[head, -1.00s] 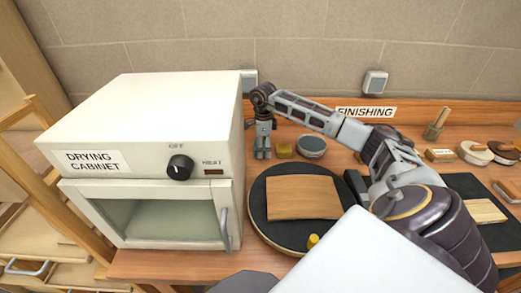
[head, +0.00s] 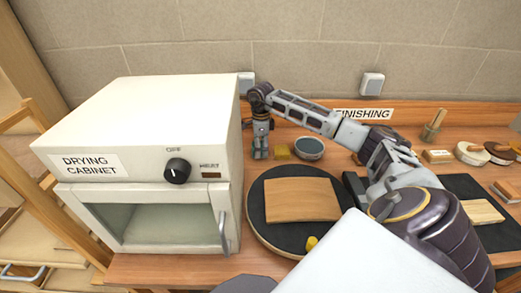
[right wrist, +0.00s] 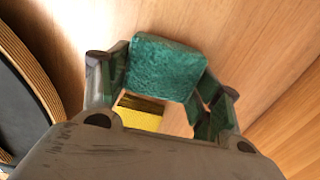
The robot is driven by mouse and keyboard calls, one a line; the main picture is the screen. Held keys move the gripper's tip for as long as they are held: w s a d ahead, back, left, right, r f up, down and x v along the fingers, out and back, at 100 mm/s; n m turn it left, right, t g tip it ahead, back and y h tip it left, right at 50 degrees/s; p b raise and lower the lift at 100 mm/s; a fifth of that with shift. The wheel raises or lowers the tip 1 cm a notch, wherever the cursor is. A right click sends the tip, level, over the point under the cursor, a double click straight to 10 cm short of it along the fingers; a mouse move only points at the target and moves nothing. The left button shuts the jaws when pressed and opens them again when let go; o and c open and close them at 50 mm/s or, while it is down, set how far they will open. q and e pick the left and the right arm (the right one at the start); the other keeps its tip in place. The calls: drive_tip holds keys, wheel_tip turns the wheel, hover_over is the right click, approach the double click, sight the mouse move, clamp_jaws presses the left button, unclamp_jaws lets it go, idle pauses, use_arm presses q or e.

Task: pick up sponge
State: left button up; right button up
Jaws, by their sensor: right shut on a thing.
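My right gripper (head: 261,152) points down at the back of the bench, just right of the drying cabinet. In the right wrist view its fingers (right wrist: 165,90) are closed on the sides of a green, rough-faced block, which I take to be the sponge (right wrist: 166,66). In the head view the fingers mostly hide it, and I cannot tell whether it touches the bench. A small yellow block (head: 282,151) stands just right of the gripper; a yellow block (right wrist: 140,116) also shows below the sponge in the wrist view. My left gripper is not in view.
The drying cabinet (head: 135,150) stands close on the left. A round dark turntable (head: 265,222) with a wooden board (head: 302,199) lies in front. A grey-topped round bowl (head: 309,148) is right of the yellow block. Brushes and blocks lie at the far right.

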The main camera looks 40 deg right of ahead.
wheel_tip(320, 180, up, 7)
drive_tip(key=shift+f, duration=0.1)
drive_tip(key=shift+r, duration=1.05)
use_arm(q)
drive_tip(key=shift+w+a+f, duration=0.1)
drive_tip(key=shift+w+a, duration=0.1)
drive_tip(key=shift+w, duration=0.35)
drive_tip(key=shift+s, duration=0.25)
use_arm(e)
drive_tip(key=shift+o, duration=1.1)
drive_tip(key=shift+c, duration=1.4)
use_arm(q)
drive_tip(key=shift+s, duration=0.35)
use_arm(e)
drive_tip(key=shift+r, duration=0.15)
